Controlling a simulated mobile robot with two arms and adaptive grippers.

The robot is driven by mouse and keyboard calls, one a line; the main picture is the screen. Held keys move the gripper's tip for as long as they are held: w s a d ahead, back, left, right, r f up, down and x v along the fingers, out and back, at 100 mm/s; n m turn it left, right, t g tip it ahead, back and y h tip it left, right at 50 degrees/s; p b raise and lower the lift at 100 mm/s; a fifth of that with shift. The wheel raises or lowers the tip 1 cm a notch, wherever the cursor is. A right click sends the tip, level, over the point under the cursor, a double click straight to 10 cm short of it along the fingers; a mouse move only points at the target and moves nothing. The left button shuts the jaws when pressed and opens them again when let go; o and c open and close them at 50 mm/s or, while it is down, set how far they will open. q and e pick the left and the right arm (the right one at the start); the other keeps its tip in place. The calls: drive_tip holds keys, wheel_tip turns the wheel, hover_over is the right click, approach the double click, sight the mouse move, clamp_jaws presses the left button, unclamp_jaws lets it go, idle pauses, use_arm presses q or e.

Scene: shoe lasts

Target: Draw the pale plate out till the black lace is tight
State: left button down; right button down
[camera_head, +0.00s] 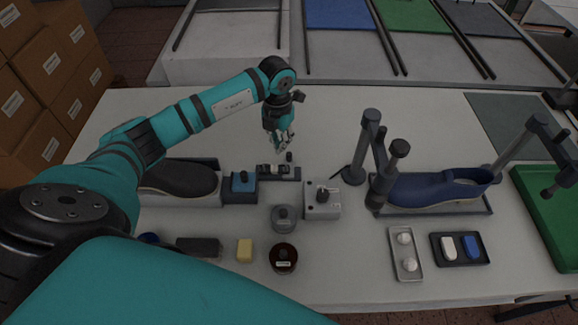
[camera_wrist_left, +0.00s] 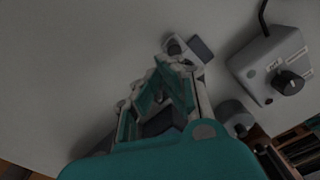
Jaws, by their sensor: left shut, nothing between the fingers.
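My left gripper (camera_head: 284,149) is shut and empty above the back middle of the table, just behind a low dark block (camera_head: 291,175). In the left wrist view its fingers (camera_wrist_left: 185,68) are together. A small pale piece (camera_head: 271,168) sits on the dark block; I cannot tell whether it is the pale plate. A pale piece beside a dark block (camera_wrist_left: 201,49) shows just past the fingertips in the left wrist view. A thin black strand (camera_head: 338,172) lies by the grey knob box (camera_head: 322,201); I cannot tell whether it is the lace. My right gripper is out of view.
A black shoe sole form (camera_head: 180,178) lies left, a blue shoe (camera_head: 436,189) right among dark posts (camera_head: 370,150). The table behind the gripper is clear.

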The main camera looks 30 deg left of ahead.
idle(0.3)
use_arm(q)
drive_tip(key=shift+f+b, duration=1.2)
drive_tip(key=shift+f, duration=0.3)
drive_tip(key=shift+f+b, duration=0.35)
drive_tip(key=shift+f, duration=0.1)
drive_tip(key=shift+w+d, duration=0.2)
drive_tip(key=shift+d, duration=0.2)
